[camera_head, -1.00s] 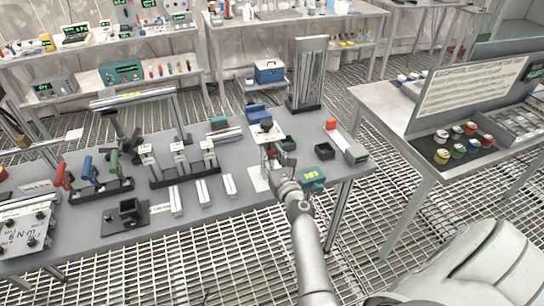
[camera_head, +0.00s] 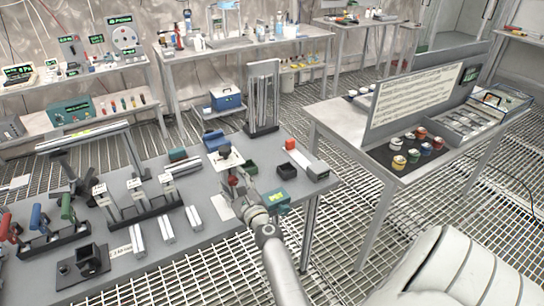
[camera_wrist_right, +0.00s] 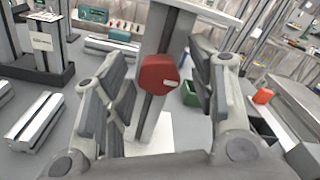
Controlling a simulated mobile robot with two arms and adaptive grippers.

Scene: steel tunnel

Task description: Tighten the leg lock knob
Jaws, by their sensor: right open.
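The leg lock knob is a dark red faceted knob (camera_wrist_right: 158,76) on the front of a grey upright post (camera_wrist_right: 150,125) in the right wrist view. In the head view the red knob (camera_head: 232,181) is small, below the stand's pale top plate (camera_head: 230,159), and partly hidden by my gripper. My right gripper (camera_head: 241,186) is at the stand near the bench's right end. In the right wrist view my right gripper (camera_wrist_right: 157,82) is open, one finger each side of the post and knob, with gaps visible. My left gripper is not in view.
Dark bins (camera_head: 287,171), a red-ended grey bar (camera_head: 305,158) and metal bars (camera_head: 166,225) lie around the stand on the grey bench (camera_head: 210,240). A second table (camera_head: 340,125) stands right, across a grated floor gap.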

